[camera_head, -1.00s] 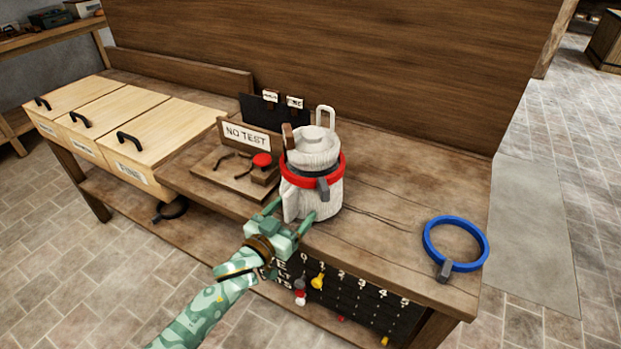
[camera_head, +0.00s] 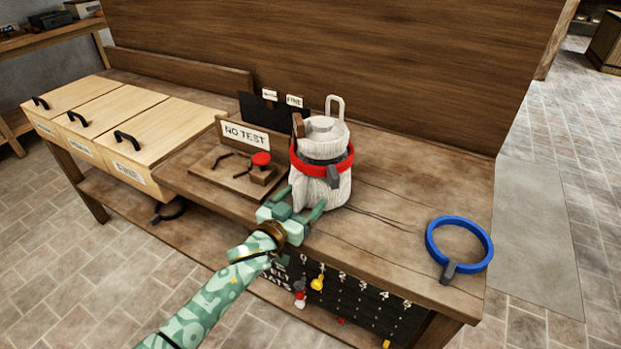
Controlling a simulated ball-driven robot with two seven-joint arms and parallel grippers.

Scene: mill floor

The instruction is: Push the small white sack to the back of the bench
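The small white sack (camera_head: 322,192) stands upright on the bench (camera_head: 395,195), left of its middle, with a red ring (camera_head: 341,168) and a dark band around it. A white loop handle shows at its top. My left gripper (camera_head: 302,198) is at the front of the sack, its two green fingers spread apart, reaching the sack's lower front side. Whether the fingertips touch the cloth is hard to tell. My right gripper is not in view.
A NO TEST board (camera_head: 246,136) and a wooden base with a red knob (camera_head: 261,159) stand left of the sack. A blue ring (camera_head: 458,222) lies at the bench's right front. A tall wooden panel (camera_head: 350,60) closes the back.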

